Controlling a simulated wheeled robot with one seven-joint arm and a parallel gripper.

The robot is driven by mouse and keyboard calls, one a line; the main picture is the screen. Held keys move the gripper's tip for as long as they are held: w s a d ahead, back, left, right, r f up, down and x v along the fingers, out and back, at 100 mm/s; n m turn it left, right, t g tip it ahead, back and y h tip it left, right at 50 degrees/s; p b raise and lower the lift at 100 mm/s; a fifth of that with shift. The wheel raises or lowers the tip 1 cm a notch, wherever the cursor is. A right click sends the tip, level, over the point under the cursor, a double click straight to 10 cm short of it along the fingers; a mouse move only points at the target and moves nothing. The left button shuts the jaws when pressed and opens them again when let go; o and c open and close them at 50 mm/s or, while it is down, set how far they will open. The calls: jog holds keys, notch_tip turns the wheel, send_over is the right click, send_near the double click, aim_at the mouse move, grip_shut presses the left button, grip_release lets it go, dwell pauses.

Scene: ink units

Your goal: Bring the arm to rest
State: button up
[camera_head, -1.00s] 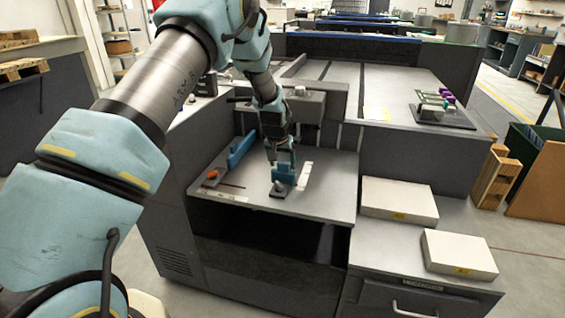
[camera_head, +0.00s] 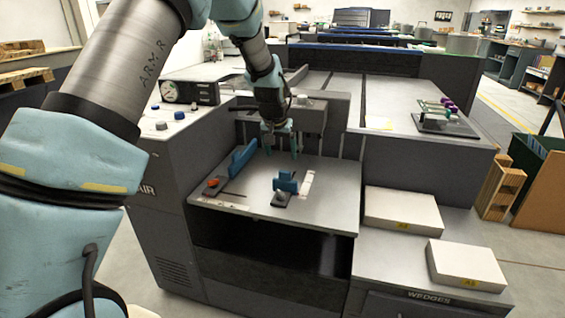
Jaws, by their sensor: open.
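My gripper (camera_head: 282,150) hangs from my light-blue arm above the grey metal shelf (camera_head: 240,208) of the machine. Its two thin fingers are apart with nothing between them. A blue block on a dark base (camera_head: 286,182) sits on the shelf below and slightly right of the fingers, clear of them. My arm crosses the left and upper middle of the view and hides part of the machine behind it.
A blue guide (camera_head: 242,157) with an orange knob (camera_head: 213,182) stands at the shelf's left. Two white boxes (camera_head: 402,209) (camera_head: 466,265) lie on the lower right ledge. A rack with purple and green pieces (camera_head: 447,119) stands on the machine top. A gauge panel (camera_head: 190,92) is at the left.

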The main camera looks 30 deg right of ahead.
jog(key=shift+s+a+r, duration=0.1)
jog(key=shift+s+r, duration=0.05)
jog(key=shift+r, duration=0.3)
jog(key=s+a+r+n+y, duration=0.1)
jog(key=a+r+n, duration=0.1)
jog(key=a, duration=0.9)
jog(key=a+r+n+y, duration=0.1)
jog(key=a+r+n, duration=0.15)
jog(key=a, duration=0.95)
jog(key=s+a+r+n+g+p, duration=0.1)
jog(key=s+a+r+n, duration=0.1)
jog(key=s+a, duration=1.3)
jog(key=a+n, duration=0.1)
jog(key=a, duration=0.2)
jog(key=shift+a+g+y+p, duration=0.3)
jog(key=shift+y+p, duration=0.1)
